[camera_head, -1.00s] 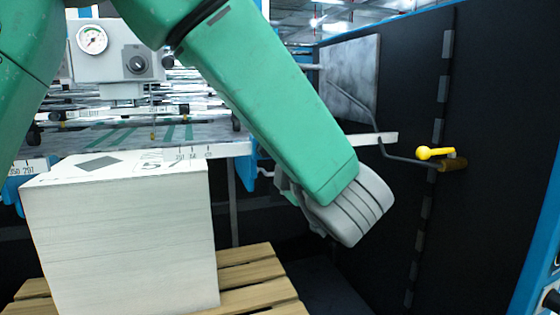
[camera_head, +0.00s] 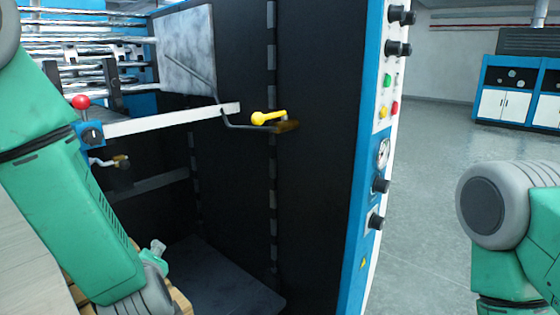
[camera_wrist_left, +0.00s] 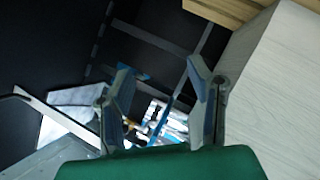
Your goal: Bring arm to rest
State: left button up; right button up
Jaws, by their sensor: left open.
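My left arm, green with grey joints, comes in from the left in the head view and slants down to the lower left. Its gripper is mostly hidden behind the wrist there. In the left wrist view my left gripper (camera_wrist_left: 158,66) is open, its two grey fingers apart with nothing between them. A pale stack (camera_wrist_left: 275,90) is right of the fingers, and I cannot tell the gap. My right arm's green links and grey joint stand at the right edge of the head view. Its gripper is outside the picture.
The pale stack (camera_head: 22,262) is at the lower left, by a wooden pallet (camera_wrist_left: 226,10). Grey floor (camera_head: 430,130) is open beyond.

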pick_arm(q)
jog(key=s+f+m+g+h, duration=0.3)
jog(key=s+f+m, duration=0.3)
jog(key=f, duration=0.7)
jog(key=s+f+m+g+h, duration=0.1)
jog(key=s+f+m+g, duration=0.3)
jog(key=s, duration=0.9)
jog(key=s+f+m+g+h, duration=0.2)
jog(key=s+f+m+g, duration=0.2)
jog(key=s+f, duration=0.6)
jog(key=s, duration=0.3)
jog(key=shift+s+a, duration=0.2)
jog(key=shift+a, duration=0.2)
jog(key=shift+w+f, duration=0.1)
jog(key=shift+w, duration=0.05)
